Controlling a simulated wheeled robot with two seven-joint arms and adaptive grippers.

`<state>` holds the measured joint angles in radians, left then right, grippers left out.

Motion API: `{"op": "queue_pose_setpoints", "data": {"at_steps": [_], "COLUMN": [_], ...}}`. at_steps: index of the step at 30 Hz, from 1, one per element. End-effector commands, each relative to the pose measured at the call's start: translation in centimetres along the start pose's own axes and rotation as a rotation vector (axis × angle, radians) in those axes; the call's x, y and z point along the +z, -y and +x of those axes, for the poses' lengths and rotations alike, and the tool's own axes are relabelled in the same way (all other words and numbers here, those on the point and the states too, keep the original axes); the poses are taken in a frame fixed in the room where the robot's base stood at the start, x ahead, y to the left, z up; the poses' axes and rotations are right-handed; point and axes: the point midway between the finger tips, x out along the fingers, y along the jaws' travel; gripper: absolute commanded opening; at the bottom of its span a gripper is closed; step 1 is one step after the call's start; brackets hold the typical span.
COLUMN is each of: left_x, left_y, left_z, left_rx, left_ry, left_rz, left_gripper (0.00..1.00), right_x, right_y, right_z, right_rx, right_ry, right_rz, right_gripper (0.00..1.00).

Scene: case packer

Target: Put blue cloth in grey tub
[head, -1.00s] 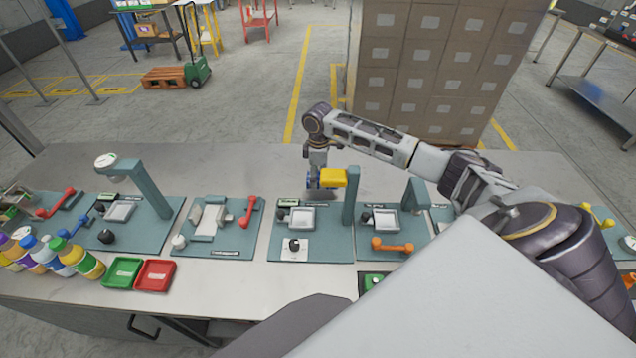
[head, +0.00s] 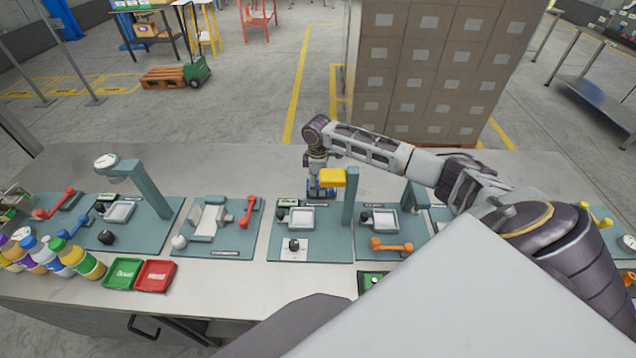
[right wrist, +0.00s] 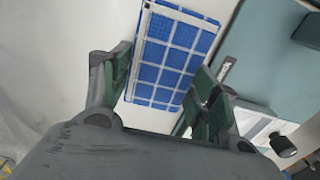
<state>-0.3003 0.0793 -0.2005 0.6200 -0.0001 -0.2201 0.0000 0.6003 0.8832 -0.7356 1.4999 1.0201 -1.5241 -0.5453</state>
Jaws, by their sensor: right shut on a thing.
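The blue cloth (right wrist: 172,58) shows in the right wrist view as a blue rectangle with a white grid, between the fingers of my right gripper (right wrist: 160,85). In the head view the right gripper (head: 318,182) points down at the back of the bench, beside the yellow-topped post, and is shut on the cloth (head: 322,194). Part of the cloth is hidden by the gripper and the yellow block. I cannot make out a grey tub for certain. My left gripper is not in view.
A teal post (head: 349,195) with a yellow block (head: 332,177) stands close to the right gripper. Teal stations with pale trays (head: 301,217) line the bench. A green tray (head: 122,272), a red tray (head: 155,276) and several bottles (head: 80,258) are front left. The bench's back strip (head: 240,165) is clear.

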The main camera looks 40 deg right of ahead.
Motion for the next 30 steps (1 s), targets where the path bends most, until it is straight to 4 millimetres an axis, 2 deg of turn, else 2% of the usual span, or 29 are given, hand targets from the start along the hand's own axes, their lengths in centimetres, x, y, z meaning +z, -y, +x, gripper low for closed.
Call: {"op": "queue_pose_setpoints", "data": {"at_steps": [6, 7, 12, 23, 30], "left_x": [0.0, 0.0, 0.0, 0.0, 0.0], "left_y": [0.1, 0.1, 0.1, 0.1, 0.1], "left_z": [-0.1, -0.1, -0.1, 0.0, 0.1], "left_rx": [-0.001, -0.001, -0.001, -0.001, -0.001], "left_ry": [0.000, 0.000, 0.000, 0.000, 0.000], "left_rz": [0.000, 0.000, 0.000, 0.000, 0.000], "left_gripper": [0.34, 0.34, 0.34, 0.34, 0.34], "right_x": [0.0, 0.0, 0.0, 0.0, 0.0], "right_y": [0.0, 0.0, 0.0, 0.0, -0.1], "right_z": [0.2, 0.2, 0.2, 0.1, -1.1], "right_rx": [-0.001, 0.000, 0.000, 0.000, 0.001], "right_ry": [0.000, 0.000, 0.000, 0.000, -0.001], "right_rz": [0.000, 0.000, 0.000, 0.000, 0.001], "right_gripper": [0.38, 0.63, 0.82, 0.82, 0.82]}}
